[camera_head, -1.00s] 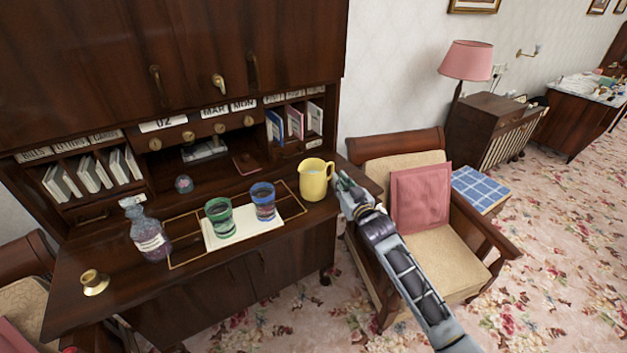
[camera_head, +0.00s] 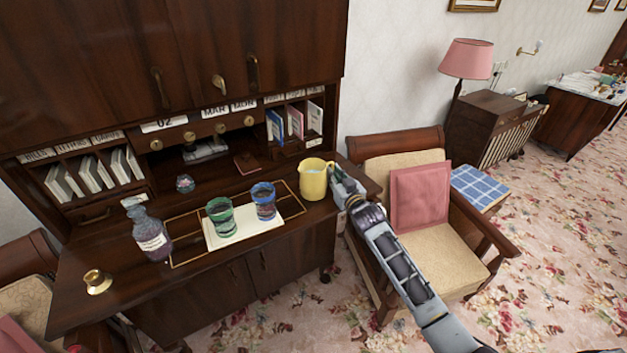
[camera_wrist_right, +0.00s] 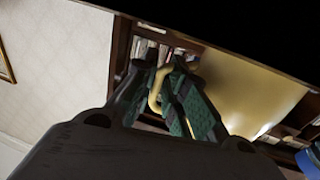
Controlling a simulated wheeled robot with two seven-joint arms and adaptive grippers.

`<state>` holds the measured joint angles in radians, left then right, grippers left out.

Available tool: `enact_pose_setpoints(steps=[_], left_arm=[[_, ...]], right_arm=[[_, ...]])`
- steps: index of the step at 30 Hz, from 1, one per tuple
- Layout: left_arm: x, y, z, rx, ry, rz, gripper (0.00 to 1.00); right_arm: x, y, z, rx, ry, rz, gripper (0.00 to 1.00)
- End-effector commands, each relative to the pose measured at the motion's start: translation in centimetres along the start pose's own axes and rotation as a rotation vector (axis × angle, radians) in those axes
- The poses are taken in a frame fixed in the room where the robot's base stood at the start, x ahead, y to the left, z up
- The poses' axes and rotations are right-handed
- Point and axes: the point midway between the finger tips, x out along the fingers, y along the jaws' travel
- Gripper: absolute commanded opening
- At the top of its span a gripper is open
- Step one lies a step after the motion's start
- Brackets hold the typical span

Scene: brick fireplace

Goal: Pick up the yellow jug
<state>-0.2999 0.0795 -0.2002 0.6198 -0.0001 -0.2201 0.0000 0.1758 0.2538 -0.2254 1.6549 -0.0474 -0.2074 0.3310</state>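The yellow jug (camera_head: 313,182) stands upright on the right end of the dark desk (camera_head: 215,268). My right gripper (camera_head: 337,182) is at the jug's right side, by its handle. In the right wrist view the jug's yellow body (camera_wrist_right: 250,90) is at the upper right. Its curved handle (camera_wrist_right: 156,92) lies between the two fingers of my right gripper (camera_wrist_right: 165,75). The fingers look apart, with a gap around the handle. The head view hides most of the fingertips. My left gripper is not in view.
Left of the jug, a blue glass (camera_head: 264,203) and a green glass (camera_head: 222,218) stand on a white sheet. An armchair (camera_head: 440,255) stands right of the desk, beneath my right arm.

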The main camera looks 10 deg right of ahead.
Motion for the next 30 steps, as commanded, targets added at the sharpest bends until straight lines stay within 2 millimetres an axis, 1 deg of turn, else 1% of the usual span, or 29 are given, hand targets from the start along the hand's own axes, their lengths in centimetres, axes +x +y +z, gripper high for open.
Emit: enact_pose_setpoints(steps=[2,6,23,26,30], left_arm=[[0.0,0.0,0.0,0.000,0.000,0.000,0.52],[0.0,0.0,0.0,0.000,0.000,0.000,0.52],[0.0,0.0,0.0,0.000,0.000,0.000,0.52],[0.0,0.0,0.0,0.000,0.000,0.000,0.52],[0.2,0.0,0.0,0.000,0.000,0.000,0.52]], right_arm=[[0.0,0.0,0.0,0.000,0.000,0.000,0.14],[0.0,0.0,0.0,0.000,0.000,0.000,0.00],[0.0,0.0,-0.3,0.001,0.005,-0.001,0.00],[0.0,0.0,-0.6,0.001,0.005,0.000,0.00],[0.1,0.0,-1.6,0.001,0.007,0.000,0.00]])
